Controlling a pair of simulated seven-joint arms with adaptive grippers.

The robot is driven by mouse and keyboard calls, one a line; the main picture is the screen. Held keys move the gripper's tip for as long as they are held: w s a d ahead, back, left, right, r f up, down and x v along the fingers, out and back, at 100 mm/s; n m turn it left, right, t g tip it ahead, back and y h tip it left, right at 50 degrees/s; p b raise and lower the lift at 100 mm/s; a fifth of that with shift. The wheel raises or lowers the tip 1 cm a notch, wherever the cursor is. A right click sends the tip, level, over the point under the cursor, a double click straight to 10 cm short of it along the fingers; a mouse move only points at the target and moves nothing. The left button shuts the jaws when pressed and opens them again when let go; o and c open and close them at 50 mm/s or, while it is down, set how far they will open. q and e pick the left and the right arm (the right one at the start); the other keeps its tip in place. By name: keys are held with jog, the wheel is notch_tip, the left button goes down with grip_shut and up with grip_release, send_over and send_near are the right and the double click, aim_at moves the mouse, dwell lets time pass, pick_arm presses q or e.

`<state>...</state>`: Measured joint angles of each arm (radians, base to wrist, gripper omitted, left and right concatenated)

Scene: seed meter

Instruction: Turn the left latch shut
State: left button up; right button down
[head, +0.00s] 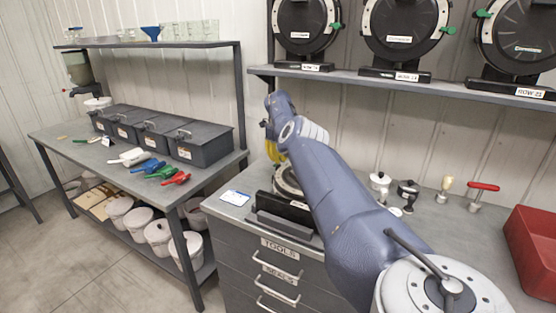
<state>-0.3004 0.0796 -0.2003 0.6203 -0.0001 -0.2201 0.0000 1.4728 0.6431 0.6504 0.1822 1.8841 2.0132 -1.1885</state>
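A seed meter (287,180) sits on the bench in the head view, behind a dark stand (285,222). My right arm covers most of it, and only part of its round body shows at the left edge of the arm. I cannot see its left latch or how that latch is turned. My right gripper (273,152) is at the far end of my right arm, just above and behind the visible part of the meter. It is small and mostly hidden, with a yellow patch showing there; I cannot tell its finger opening or whether it touches the meter. My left gripper is out of view.
Meters with green latches stand on the shelf (350,76) above. Small tools, including a red-handled one (482,190), stand right of my arm. A red bin (532,247) is at the far right.

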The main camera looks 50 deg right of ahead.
jog(key=shift+s+n, duration=0.1)
jog(key=shift+n, duration=1.1)
jog(key=shift+d, duration=0.1)
jog(key=c, duration=1.3)
grip_release()
